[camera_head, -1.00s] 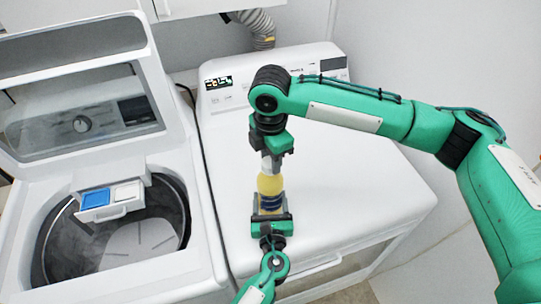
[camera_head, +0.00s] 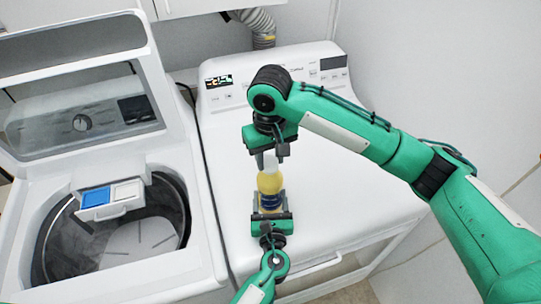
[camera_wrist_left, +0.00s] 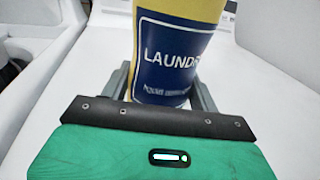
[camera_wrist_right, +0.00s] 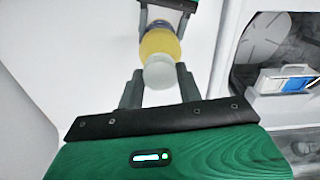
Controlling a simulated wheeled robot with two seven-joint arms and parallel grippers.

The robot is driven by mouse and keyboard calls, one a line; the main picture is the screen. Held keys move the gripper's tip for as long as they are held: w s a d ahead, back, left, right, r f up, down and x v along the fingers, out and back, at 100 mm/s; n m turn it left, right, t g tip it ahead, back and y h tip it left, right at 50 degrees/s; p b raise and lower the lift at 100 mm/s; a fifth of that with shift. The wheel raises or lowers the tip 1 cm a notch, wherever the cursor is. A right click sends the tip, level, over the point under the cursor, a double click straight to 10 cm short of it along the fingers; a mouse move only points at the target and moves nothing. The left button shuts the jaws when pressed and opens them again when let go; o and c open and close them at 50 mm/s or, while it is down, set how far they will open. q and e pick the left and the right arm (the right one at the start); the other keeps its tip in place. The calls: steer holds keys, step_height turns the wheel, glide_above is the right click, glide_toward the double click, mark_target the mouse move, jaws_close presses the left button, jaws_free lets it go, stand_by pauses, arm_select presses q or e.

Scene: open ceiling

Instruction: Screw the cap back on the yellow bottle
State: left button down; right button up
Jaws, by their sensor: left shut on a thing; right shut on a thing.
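The yellow bottle (camera_head: 269,183) with a dark blue label stands upright on the white closed machine top; the label also shows in the left wrist view (camera_wrist_left: 168,55). My left gripper (camera_head: 270,203) is shut on its lower part, with one finger on each side. The white cap (camera_wrist_right: 159,72) sits at the top of the bottle, in line with it; how far it is threaded cannot be told. My right gripper (camera_head: 273,162) points down from above and is shut on the cap, its fingers on either side in the right wrist view (camera_wrist_right: 159,88).
An open top-loading washer (camera_head: 60,215) stands at the left, lid raised, with a blue and white drawer (camera_head: 110,198) over its drum. The closed machine top (camera_head: 345,180) is clear around the bottle. A control panel and a grey hose (camera_head: 262,30) are at the back.

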steer(key=m, duration=1.6)
steer(key=shift+w, duration=0.1)
steer(key=m, duration=0.4)
steer(key=shift+m, duration=0.4)
steer(key=o, duration=1)
steer(key=shift+c, duration=0.2)
steer(key=shift+r, duration=2.2)
steer(key=shift+a, duration=0.1)
steer(key=shift+n, duration=0.3)
steer(key=shift+c, duration=0.5)
